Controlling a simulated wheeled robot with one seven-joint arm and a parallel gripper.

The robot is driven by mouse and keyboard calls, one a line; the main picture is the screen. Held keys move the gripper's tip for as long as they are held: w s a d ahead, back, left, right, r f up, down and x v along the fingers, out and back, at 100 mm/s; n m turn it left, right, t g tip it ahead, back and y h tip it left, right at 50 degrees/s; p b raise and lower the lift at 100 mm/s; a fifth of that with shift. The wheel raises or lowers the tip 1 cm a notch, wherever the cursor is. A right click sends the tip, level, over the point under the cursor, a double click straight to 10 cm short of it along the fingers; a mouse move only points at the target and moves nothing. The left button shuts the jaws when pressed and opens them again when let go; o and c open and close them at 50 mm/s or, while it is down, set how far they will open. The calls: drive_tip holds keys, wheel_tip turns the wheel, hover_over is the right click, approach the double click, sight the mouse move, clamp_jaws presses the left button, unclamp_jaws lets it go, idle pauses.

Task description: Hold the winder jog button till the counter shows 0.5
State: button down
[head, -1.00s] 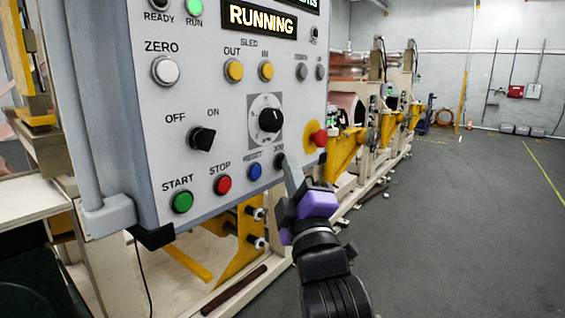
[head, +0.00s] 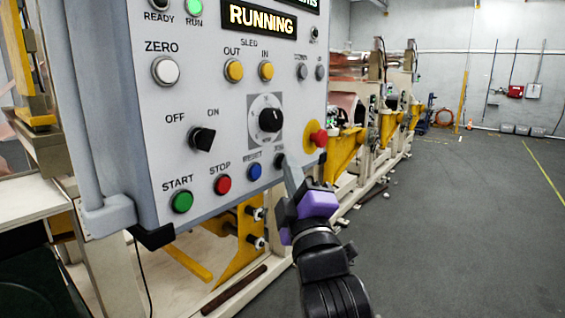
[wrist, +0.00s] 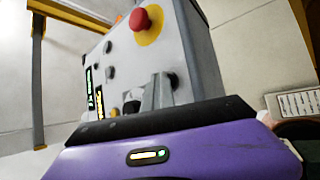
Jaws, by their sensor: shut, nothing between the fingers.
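The grey control panel (head: 240,110) fills the left half of the head view. The jog button (head: 279,160) is dark and sits at the right end of the lower button row, partly hidden by my fingertips. My gripper (head: 289,165) is shut and empty, with its tips at the jog button; I cannot tell how far it is pressed. The display (head: 260,20) reads RUNNING, and the run lamp (head: 194,7) is lit green. A counter display (head: 300,3) is cut off at the top edge. In the wrist view the fingers (wrist: 158,92) point at the panel face.
A red emergency stop (head: 318,138) on a yellow disc is close to the right of my fingers. The blue reset button (head: 254,171) is close to the left. Yellow-framed rollers (head: 345,148) stand behind. The floor (head: 470,220) at right is clear.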

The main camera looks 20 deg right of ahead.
drive_tip(key=shift+s, duration=0.1)
idle(0.3)
drive_tip(key=shift+s+d+p, duration=0.5)
drive_tip(key=shift+s, duration=0.1)
drive_tip(key=shift+s, duration=0.1)
drive_tip(key=shift+s+d+p, duration=0.65)
drive_tip(key=shift+s+d, duration=0.1)
drive_tip(key=shift+s, duration=0.25)
drive_tip(key=shift+s+d+p, duration=0.6)
drive_tip(key=shift+s+d, duration=0.1)
drive_tip(key=shift+s, duration=0.25)
